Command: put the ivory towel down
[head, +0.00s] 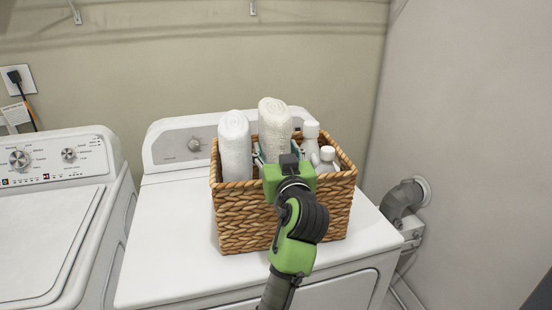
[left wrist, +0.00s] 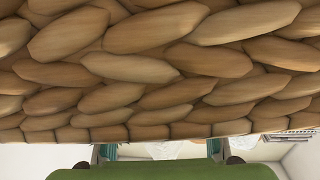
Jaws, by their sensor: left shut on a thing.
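The ivory towel (head: 274,124) is a rolled, upright cylinder rising above the rim of the wicker basket (head: 240,215), a little higher than the white towel beside it. Its lower part is hidden by my gripper and the basket, so I cannot tell whether it touches the bottom. My left gripper (head: 276,154) reaches over the basket's front rim and is shut on the ivory towel. In the left wrist view, the basket's weave (left wrist: 140,68) fills the upper part, and a pale strip of towel (left wrist: 172,150) shows between the fingers. My right gripper is in neither view.
A white rolled towel (head: 235,145) stands at the basket's left, and white bottles (head: 310,145) stand at its right. The basket sits on a white dryer (head: 165,250). A washer (head: 45,235) is at the left. The dryer top left of the basket is clear.

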